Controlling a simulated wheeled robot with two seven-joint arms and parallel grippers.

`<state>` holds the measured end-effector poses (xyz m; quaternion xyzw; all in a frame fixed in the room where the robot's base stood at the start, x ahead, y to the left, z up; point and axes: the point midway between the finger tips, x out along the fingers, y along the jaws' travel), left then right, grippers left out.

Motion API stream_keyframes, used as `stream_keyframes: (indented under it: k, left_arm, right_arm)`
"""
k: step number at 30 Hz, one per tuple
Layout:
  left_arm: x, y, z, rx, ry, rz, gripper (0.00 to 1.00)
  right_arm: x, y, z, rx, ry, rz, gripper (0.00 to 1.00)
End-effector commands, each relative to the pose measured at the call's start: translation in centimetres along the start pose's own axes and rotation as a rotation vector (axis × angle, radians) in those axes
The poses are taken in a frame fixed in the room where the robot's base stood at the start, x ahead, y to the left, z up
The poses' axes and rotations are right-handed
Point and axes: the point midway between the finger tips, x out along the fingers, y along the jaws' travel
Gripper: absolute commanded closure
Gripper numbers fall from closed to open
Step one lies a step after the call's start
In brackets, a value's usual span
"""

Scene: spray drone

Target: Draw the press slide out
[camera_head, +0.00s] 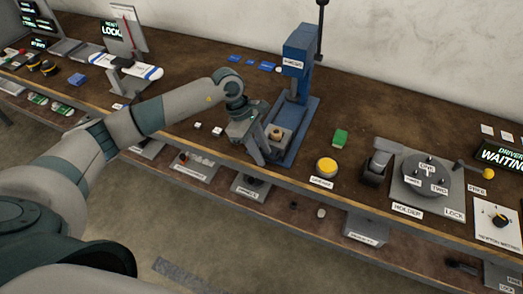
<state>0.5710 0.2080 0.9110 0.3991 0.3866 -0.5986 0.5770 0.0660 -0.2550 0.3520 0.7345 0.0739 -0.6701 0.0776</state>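The blue press (297,85) stands upright on its blue base near the wall, with a lever rising at its top. At its foot is a slide (285,146) carrying a small tan round part (277,132). My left gripper (261,158) points down at the front left of the slide, close to its near end. Its fingers are partly hidden by the gripper body, so I cannot tell whether they touch the slide or how far apart they are. My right gripper does not show.
Further right are a round holder plate (427,174) and a "WAITING" screen (502,155). Two small white cubes (207,128) lie left of my gripper. A lower shelf runs under the bench edge.

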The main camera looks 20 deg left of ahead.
Motion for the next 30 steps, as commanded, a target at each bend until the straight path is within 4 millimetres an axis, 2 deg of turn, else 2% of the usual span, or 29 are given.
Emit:
stream_keyframes:
  k: [5,11,17,30]
  left_arm:
    - [-0.5,0.1,0.0,0.000,0.000,0.003,0.72]
    - [-2.3,0.1,-0.1,0.000,0.000,0.006,0.72]
    - [-5.7,0.1,-0.2,0.001,0.001,0.006,0.72]
    - [-14.4,-0.1,-0.1,0.001,0.001,0.005,0.72]
  right_arm:
    - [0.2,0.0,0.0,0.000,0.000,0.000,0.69]
    - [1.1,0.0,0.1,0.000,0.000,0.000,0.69]
    - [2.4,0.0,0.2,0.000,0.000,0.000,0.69]
    - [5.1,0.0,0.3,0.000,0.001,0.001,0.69]
